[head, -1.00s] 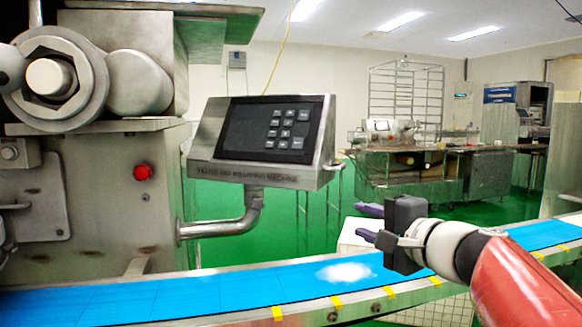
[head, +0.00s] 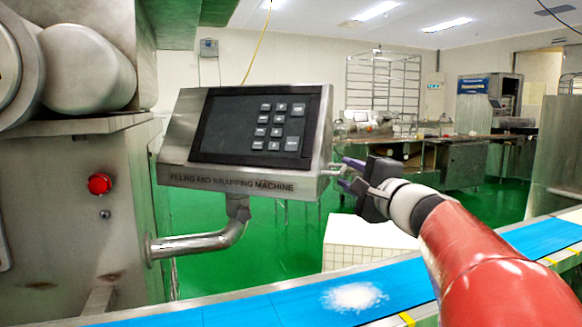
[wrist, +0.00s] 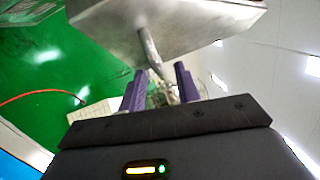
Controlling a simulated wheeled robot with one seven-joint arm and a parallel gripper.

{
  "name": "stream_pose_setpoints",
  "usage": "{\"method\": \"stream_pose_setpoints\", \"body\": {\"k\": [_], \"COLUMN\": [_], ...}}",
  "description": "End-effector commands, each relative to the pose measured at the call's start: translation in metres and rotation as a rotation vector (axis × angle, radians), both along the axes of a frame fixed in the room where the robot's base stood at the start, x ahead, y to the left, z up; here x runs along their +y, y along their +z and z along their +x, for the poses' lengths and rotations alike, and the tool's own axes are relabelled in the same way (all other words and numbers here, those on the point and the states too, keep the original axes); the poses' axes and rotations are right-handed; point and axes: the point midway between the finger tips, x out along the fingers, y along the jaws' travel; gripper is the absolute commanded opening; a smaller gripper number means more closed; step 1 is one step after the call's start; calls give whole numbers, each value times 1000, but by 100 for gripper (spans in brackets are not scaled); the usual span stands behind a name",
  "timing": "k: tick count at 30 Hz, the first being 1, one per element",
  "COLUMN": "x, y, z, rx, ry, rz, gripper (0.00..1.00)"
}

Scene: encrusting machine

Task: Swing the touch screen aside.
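The touch screen (head: 225,130) is a dark panel with several grey keys in a metal housing, carried on a bent pipe arm (head: 205,242) from the machine at left. A thin metal handle (head: 334,170) sticks out from the housing's right side. My gripper (head: 342,173) is open, its purple fingers pointing left at the handle. In the wrist view, the housing (wrist: 165,22) fills the top. The handle (wrist: 149,48) runs down toward the gap between the open fingers of my gripper (wrist: 158,82). I cannot tell whether they touch it.
A blue conveyor belt (head: 235,314) with a patch of white powder (head: 354,297) runs below the screen. A white tiled block (head: 365,246) stands behind the belt. The machine body (head: 60,210) with a red button (head: 100,184) is at left. Green floor lies open behind.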

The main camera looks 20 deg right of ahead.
Motion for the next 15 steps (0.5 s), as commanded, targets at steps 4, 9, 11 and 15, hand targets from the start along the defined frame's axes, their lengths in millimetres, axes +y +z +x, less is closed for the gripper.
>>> {"method": "stream_pose_setpoints", "body": {"k": [4, 9, 11, 15], "x": [3, 4, 4, 5], "y": [3, 4, 3, 3], "z": [19, 28, 28, 28], "rx": [1, 1, 0, 0], "ry": [1, 1, 1, 1], "rz": [0, -1, -1, -1], "gripper": [32, 32, 32, 32]}}
